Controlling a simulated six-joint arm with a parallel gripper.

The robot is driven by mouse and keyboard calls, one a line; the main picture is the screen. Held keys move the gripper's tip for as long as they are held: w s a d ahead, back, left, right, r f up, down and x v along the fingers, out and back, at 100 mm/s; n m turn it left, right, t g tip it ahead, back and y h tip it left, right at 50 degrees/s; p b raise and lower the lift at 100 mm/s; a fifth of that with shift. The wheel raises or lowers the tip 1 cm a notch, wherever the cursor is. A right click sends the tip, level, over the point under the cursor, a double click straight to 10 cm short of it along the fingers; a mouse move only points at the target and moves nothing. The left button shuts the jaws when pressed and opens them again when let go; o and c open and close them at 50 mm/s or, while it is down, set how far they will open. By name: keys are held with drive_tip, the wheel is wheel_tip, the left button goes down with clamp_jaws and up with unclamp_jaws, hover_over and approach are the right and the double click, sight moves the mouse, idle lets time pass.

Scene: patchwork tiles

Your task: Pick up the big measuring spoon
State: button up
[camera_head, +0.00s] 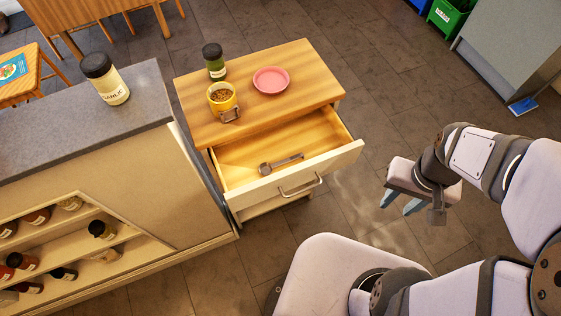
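A measuring spoon (281,164) of dark metal lies in the open drawer (233,175) of the wooden cabinet. Its bowl is at the left and its handle points right. No second spoon shows beside it for comparing size. My gripper (401,204) is in the air to the right of the drawer, over the dark floor. Its two fingers are apart, with nothing between them. It is well clear of the spoon.
On the cabinet top (299,65) stand a green jar (214,66), a yellow container (222,97) and a pink dish (271,79). The drawer front (335,168) with its handle sticks out toward me. A grey counter (60,118) with a garlic jar (108,84) adjoins left.

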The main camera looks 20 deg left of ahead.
drive_tip(key=n+b, duration=0.1)
drive_tip(key=n, duration=2.4)
hover_over(295, 157)
wheel_tip(295, 157, down, 4)
drive_tip(key=shift+a+f+n, duration=0.25)
drive_tip(key=shift+f+n, duration=0.5)
drive_tip(key=shift+n, duration=0.25)
drive_tip(key=shift+d+f+p, duration=0.2)
drive_tip(key=shift+f+p, duration=0.75)
drive_tip(key=shift+f, duration=2.65)
clamp_jaws()
